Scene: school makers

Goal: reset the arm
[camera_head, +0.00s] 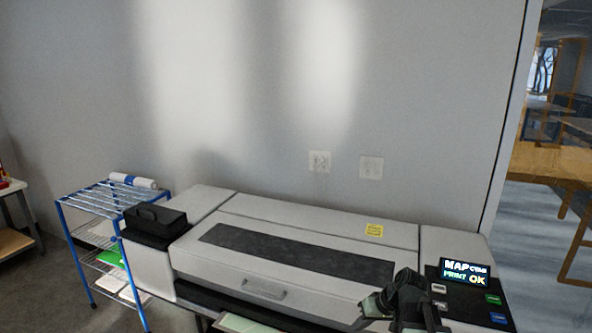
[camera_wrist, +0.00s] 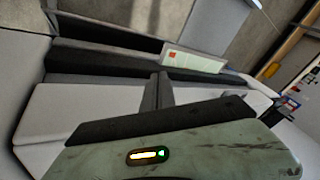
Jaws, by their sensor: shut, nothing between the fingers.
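My gripper (camera_head: 368,307) is at the lower right in the head view, in front of the wide grey printer (camera_head: 330,222). It is shut with nothing held. My dark arm rises from the bottom edge and hides part of the printer's front. The wrist view is tilted; my worn green-grey arm housing with a small lit indicator fills its lower part.
The printer's screen (camera_head: 464,272) reads "MAP" and "PRINT OK". A pale green sheet (camera_head: 243,324) shows below its front; a similar sheet shows in the wrist view (camera_wrist: 190,61). A blue wire rack (camera_head: 84,262) and a black box (camera_head: 155,217) stand left.

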